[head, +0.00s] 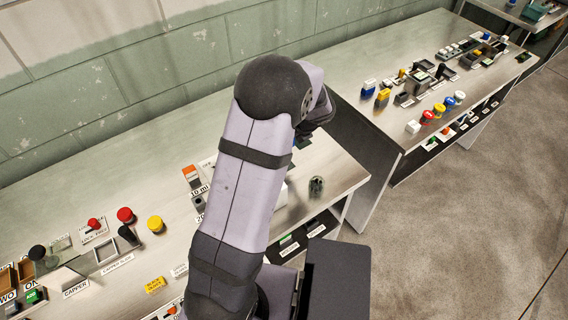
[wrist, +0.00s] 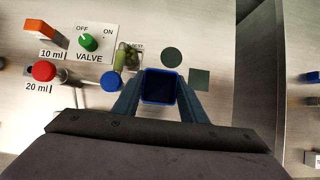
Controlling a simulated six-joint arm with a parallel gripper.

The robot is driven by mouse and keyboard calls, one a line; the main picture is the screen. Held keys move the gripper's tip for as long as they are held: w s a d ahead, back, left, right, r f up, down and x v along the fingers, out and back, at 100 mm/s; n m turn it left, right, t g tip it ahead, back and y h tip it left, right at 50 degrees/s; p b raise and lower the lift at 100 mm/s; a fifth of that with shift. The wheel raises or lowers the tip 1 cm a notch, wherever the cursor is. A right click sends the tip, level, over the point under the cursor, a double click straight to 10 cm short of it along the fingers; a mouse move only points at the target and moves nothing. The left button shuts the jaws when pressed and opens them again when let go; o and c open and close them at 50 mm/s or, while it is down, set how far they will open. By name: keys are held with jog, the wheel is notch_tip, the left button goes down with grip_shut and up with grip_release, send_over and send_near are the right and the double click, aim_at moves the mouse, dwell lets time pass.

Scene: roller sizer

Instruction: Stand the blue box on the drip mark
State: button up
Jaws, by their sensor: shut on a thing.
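In the wrist view my gripper (wrist: 160,98) is shut on the blue box (wrist: 160,100), with one finger on each side. The box shows a bright blue rim around a dark middle. Just beyond it on the bench lie a dark round mark (wrist: 172,57) and, to the right, a dark square mark (wrist: 200,80). I cannot tell for sure which is the drip mark. The box appears beside both marks, over bare bench; its height and the gap beneath it cannot be told.
Left of the box are a blue round cap (wrist: 111,81), a green object (wrist: 126,57), a valve panel (wrist: 84,44) and a red cap (wrist: 43,70). The bench ends at the right, with a dark gap (wrist: 265,70) before another bench (head: 420,90).

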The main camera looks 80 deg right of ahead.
jog(key=shift+f, duration=5)
jog(key=shift+f, duration=0.2)
jog(key=o, duration=1.1)
jog(key=shift+r, duration=0.1)
jog(key=shift+s+a+r, duration=0.1)
jog(key=shift+s+r, duration=0.1)
jog(key=shift+r, duration=0.4)
jog(key=b+v, duration=0.1)
jog(key=v, duration=1)
jog(key=shift+a, duration=0.1)
